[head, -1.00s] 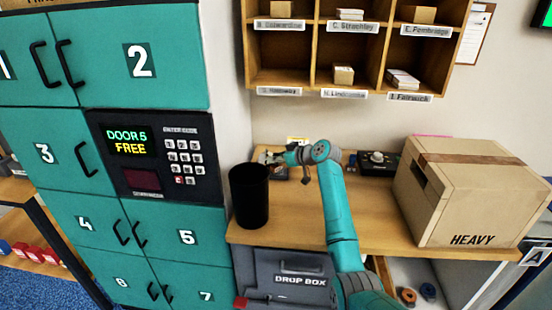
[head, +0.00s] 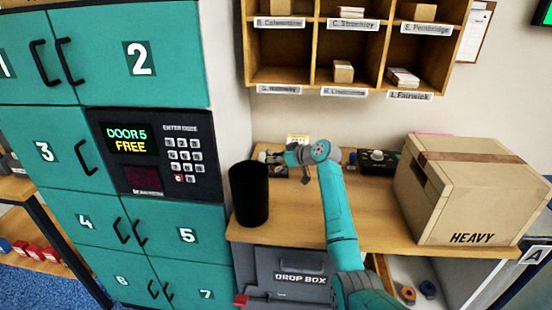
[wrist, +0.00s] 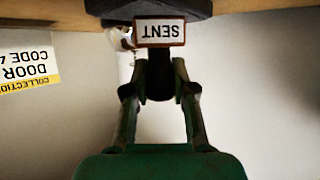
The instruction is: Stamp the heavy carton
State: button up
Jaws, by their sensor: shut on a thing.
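The heavy carton (head: 438,212), a brown taped box marked HEAVY, stands on the right end of the wooden counter in the head view. My gripper (head: 270,157) is at the back left of the counter, well left of the carton. In the wrist view my gripper (wrist: 160,75) is shut on the dark handle of a stamp (wrist: 160,32) labelled SENT. The wrist picture is upside down. A dark flat block (wrist: 150,6) lies right by the stamp's far end; I cannot tell whether they touch.
A black bin (head: 249,195) stands on the counter in front of my gripper. A dark device with a knob (head: 376,160) sits between my arm and the carton. Pigeonholes (head: 312,45) hang above; teal lockers (head: 160,60) flank the left. The counter's middle is clear.

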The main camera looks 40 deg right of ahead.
dwell(0.3)
jog(key=shift+r, duration=3.45)
